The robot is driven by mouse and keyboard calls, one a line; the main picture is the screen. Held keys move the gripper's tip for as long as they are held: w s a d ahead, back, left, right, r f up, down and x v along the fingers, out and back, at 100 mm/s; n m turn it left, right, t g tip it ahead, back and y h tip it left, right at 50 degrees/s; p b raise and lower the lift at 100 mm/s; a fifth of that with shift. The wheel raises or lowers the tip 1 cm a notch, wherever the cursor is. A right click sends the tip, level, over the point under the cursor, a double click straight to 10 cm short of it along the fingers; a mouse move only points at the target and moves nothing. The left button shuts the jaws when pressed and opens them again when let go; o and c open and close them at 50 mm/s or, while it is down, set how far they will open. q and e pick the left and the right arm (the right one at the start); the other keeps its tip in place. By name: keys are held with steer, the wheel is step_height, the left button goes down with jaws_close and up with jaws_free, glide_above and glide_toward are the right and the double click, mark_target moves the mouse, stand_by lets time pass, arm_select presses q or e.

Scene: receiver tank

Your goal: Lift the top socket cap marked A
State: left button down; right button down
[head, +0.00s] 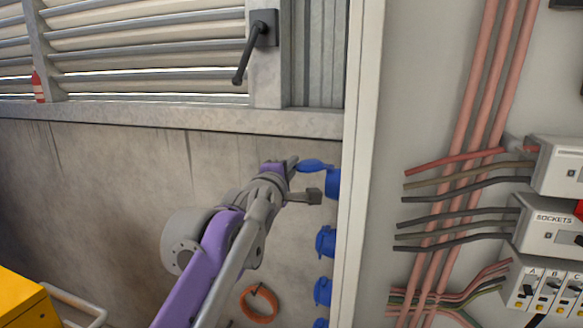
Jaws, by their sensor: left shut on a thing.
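The top blue socket (333,183) is the highest of a column of blue sockets on the wall beside the pale upright post. Its blue cap (316,165) sticks out to the left from the socket's top, raised off its face. No letter A is legible on it. My left gripper (304,180) is at the cap's left end, with one finger beside the cap and the other lower, in front of the socket. It is shut on the cap, though the contact is partly hidden. My right gripper is not in view.
More blue sockets (325,242) sit below. The pale post (358,150) stands close on the right, with cables and the SOCKETS box (550,226) beyond. A black handle (254,46) is above. An orange ring (259,303) and yellow box (22,298) are low.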

arm_select(q)
steer(key=shift+f+n, duration=0.35)
steer(key=shift+n, duration=0.15)
steer(key=shift+b, duration=0.3)
steer(key=c, duration=1)
jaws_free()
steer(key=shift+d, duration=0.1)
steer(key=b+v, duration=0.1)
steer(key=v, duration=1)
steer(key=shift+w, duration=0.1)
